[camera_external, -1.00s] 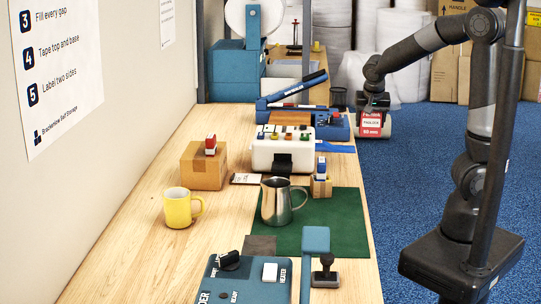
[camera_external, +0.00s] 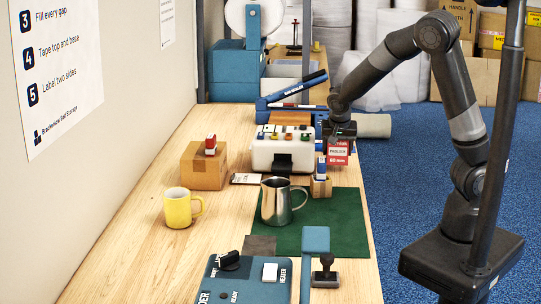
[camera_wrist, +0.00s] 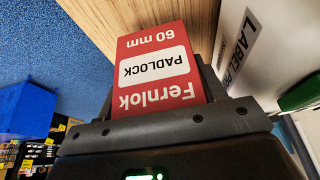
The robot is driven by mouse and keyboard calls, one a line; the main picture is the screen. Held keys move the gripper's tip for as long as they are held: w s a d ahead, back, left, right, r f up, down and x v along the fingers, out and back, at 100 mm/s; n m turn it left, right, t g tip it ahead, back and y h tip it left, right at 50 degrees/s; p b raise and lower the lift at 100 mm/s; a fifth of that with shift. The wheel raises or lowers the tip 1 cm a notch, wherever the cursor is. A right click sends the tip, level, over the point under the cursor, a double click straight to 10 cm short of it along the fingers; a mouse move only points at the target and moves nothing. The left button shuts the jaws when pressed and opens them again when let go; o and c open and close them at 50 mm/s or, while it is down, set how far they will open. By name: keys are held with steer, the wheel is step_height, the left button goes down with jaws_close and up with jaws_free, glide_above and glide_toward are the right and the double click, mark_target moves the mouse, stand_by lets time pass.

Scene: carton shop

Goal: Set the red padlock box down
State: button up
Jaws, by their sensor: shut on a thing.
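The red padlock box (camera_external: 339,153) has a white label and hangs from my gripper (camera_external: 338,133) at the bench's right edge, beside the white machine. In the wrist view the box (camera_wrist: 155,68) shows "Fernlok PADLOCK 60 mm" upside down, and my gripper (camera_wrist: 165,117) is shut on it. The wooden bench top (camera_external: 140,253) shows behind the box in the wrist view. Whether the box touches anything below is unclear.
A steel jug (camera_external: 277,203) stands on the green mat (camera_external: 345,225). The mat's right part is clear.

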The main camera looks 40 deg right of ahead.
steer(key=shift+f, duration=1.1)
steer(key=shift+f, duration=0.2)
steer(key=o, duration=1.2)
steer(key=shift+c, duration=0.2)
steer(key=v, duration=1.1)
steer(key=s+d+r+n+y, duration=0.1)
steer(key=s+d+r+n, duration=0.2)
steer(key=s, duration=0.4)
steer(key=s+d+r+n+t+y, duration=0.1)
steer(key=s+d+r+n, duration=0.1)
steer(key=s, duration=0.5)
steer(key=s+d+r+n+t+y, duration=0.1)
steer(key=s+d+r+n, duration=0.2)
steer(key=s, duration=0.4)
steer(key=shift+d+r+n, duration=0.35)
steer(key=shift+r+n, duration=0.15)
